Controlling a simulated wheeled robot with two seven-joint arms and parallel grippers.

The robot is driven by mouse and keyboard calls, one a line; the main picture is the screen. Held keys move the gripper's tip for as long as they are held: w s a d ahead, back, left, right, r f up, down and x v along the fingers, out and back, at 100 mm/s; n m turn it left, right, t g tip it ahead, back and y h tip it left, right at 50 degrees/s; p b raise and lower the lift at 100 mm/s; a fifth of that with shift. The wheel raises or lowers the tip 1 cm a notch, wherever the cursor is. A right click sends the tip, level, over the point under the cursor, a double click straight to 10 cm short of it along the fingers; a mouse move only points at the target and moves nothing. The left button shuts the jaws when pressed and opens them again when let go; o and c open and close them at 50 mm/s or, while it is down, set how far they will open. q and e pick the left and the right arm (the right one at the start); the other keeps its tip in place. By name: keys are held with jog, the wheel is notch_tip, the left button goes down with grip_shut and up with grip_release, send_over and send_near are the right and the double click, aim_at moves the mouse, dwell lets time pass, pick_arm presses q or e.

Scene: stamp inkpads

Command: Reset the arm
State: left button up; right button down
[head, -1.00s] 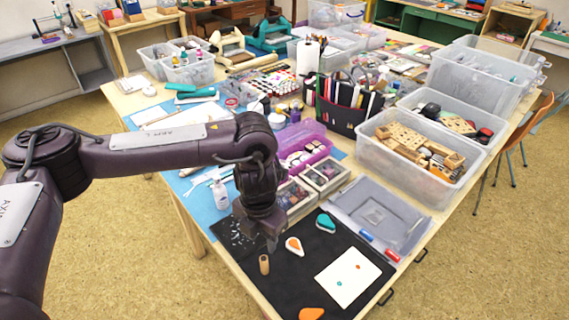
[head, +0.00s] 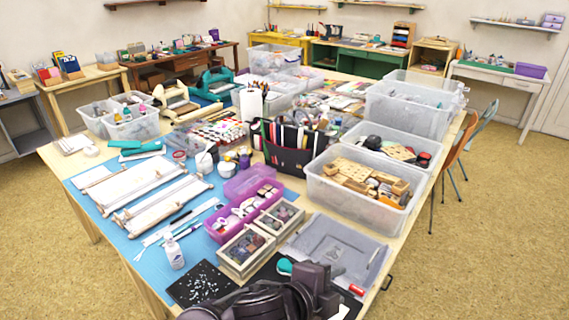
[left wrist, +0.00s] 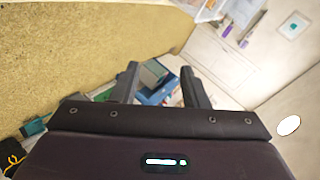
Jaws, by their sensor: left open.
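My left arm is folded in low at the bottom middle of the head view, in front of the table's near edge. My left gripper (left wrist: 161,82) shows in the left wrist view with its two dark fingers apart and nothing between them. It faces away from the table top, toward the floor and the far wall. The teal inkpad (head: 285,267) is partly visible behind my arm on the black mat. A corner of the white card (head: 340,312) shows at the bottom. The orange pads and the wooden stamp are not visible. My right gripper is not in view.
The table (head: 146,288) is crowded: a purple bin (head: 228,232), wooden boxes (head: 246,251), a grey tray (head: 338,250), a clear crate of wooden pieces (head: 362,205) and a glue bottle (head: 174,252). Open floor (head: 480,255) lies to the right.

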pick_arm(q)
jog(key=s+a+f+n+g+y, duration=0.1)
jog(key=s+a+f+n+y, duration=0.25)
jog(key=a+n, duration=0.45)
jog(key=s+a+f+n+g+y, duration=0.2)
jog(key=s+a+f+n, duration=0.3)
jog(key=a, duration=0.6)
jog(key=s+a+f+n+g+y, duration=0.1)
jog(key=s+a+f+n+y, duration=0.2)
jog(key=a+n, duration=0.55)
notch_tip(320, 180, down, 32)
jog(key=s+a+m+g, duration=0.1)
jog(key=s+g, duration=0.1)
jog(key=s+a+f+g, duration=0.1)
jog(key=s+a+f, duration=0.2)
jog(key=s+f, duration=1.3)
jog(key=s, duration=0.2)
jog(key=shift+s+a+f, duration=0.2)
jog(key=shift+s+f, duration=0.15)
jog(key=shift+f, duration=0.05)
